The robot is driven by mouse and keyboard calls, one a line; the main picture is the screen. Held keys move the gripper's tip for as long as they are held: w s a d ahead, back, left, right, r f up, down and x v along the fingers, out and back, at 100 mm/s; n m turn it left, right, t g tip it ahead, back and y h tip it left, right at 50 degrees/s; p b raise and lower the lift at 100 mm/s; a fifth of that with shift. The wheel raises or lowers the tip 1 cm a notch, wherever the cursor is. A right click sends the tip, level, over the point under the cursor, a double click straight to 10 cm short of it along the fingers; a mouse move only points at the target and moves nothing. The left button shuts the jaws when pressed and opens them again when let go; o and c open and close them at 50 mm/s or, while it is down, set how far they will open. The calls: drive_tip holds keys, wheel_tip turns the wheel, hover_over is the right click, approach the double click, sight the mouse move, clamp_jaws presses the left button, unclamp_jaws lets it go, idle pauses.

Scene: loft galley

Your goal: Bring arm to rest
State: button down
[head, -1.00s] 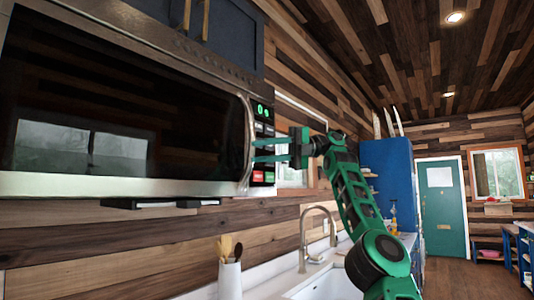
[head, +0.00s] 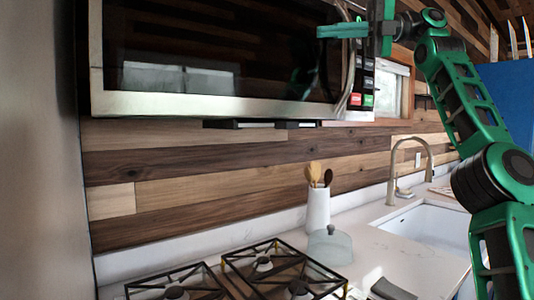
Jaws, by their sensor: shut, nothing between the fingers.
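My green arm (head: 465,95) reaches up from the right side of the head view. My gripper (head: 322,31) is at the upper middle of the view, its fingers close together and pointing left. Nothing is held between them. The gripper is in front of the right part of the microwave (head: 225,104), near its door handle. I cannot tell whether it touches the microwave. The microwave door looks shut, and its top is out of view.
A stove (head: 262,262) with black grates lies below the microwave. A sink (head: 432,228) with a tall faucet (head: 392,165) is at the right. A grey panel (head: 35,150) borders the left.

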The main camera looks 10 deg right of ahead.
drive_tip(key=shift+d, duration=0.1)
drive_tip(key=s+d+f+m+t+h, duration=0.2)
drive_tip(key=s+f+m+h, duration=0.15)
drive_tip(key=s+m, duration=0.3)
drive_tip(key=s+d+f+m+t+h, duration=0.25)
drive_tip(key=s+f+m, duration=0.25)
drive_tip(key=m, duration=0.3)
drive_tip(key=s+d+f+m+h, duration=0.25)
drive_tip(key=f+m, duration=0.35)
drive_tip(key=f, duration=0.5)
drive_tip(key=s+d+f+m+h, duration=0.1)
drive_tip(key=d+f+m+h, duration=0.15)
drive_tip(key=f+m, duration=0.55)
drive_tip(key=s+d+f+m+h, duration=0.1)
drive_tip(key=s+f+m+h, duration=0.2)
drive_tip(key=f, duration=1)
drive_tip(key=s+d+f+m+g, duration=0.1)
drive_tip(key=s+f+m, duration=0.3)
drive_tip(key=f, duration=0.4)
drive_tip(key=s+d+f+m+g+h, duration=0.1)
drive_tip(key=s+d+f+m+g, duration=0.1)
drive_tip(key=s+f+m, duration=0.3)
drive_tip(key=s+d+f+m+g+h, duration=0.1)
drive_tip(key=s+d+f+m, duration=0.3)
drive_tip(key=f, duration=0.7)
drive_tip(key=shift+s+f+m+g, duration=0.25)
drive_tip(key=shift+s+m+g, duration=0.3)
drive_tip(key=shift+s, duration=0.45)
drive_tip(key=shift+d, duration=0.1)
